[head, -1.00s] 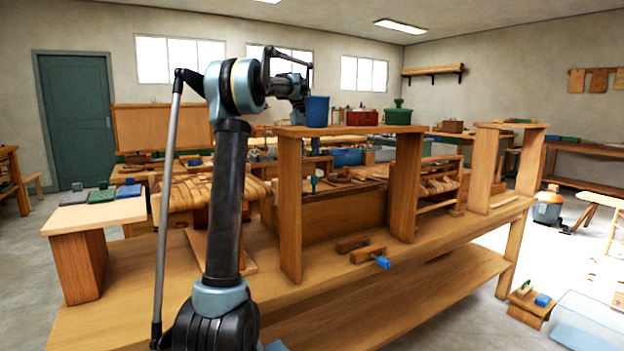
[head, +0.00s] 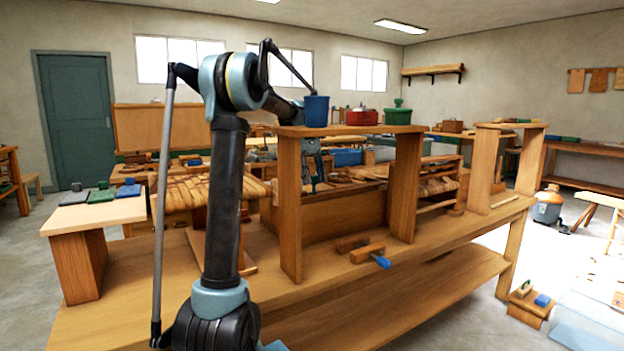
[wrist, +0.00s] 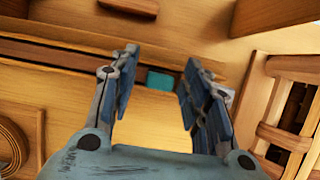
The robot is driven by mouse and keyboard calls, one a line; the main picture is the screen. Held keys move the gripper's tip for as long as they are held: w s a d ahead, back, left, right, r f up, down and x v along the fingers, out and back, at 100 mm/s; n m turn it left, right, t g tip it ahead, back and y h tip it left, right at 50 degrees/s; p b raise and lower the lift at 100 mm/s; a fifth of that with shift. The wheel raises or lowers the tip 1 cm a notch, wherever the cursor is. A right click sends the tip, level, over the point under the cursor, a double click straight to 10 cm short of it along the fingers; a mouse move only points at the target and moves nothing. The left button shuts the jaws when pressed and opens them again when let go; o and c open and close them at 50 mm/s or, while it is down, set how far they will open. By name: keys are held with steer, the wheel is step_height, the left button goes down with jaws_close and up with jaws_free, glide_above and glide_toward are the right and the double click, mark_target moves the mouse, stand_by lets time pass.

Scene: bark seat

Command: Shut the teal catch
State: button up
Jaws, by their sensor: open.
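The teal catch (wrist: 160,80) shows in the wrist view as a small teal block in a dark slot of the wooden piece. It lies between and beyond my gripper's fingers (wrist: 160,62), which are spread apart with nothing held. Whether they touch the catch cannot be told. In the head view my gripper (head: 315,172) is low behind the near wooden stand, pointing down at the long wooden box, and it is partly hidden by the stand's left upright. The catch cannot be made out in the head view.
The wooden stand (head: 350,131) carries a blue bucket (head: 316,111), a red box (head: 361,118) and a green pot (head: 397,116). A wooden clamp with a blue end (head: 368,254) lies on the bench. In the wrist view, a slatted rack (wrist: 285,137) is close on the right.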

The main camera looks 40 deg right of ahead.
steer(key=shift+c, duration=0.5)
jaws_close()
steer(key=shift+w+g, duration=0.4)
steer(key=shift+g, duration=0.2)
steer(key=shift+o, duration=0.5)
jaws_free()
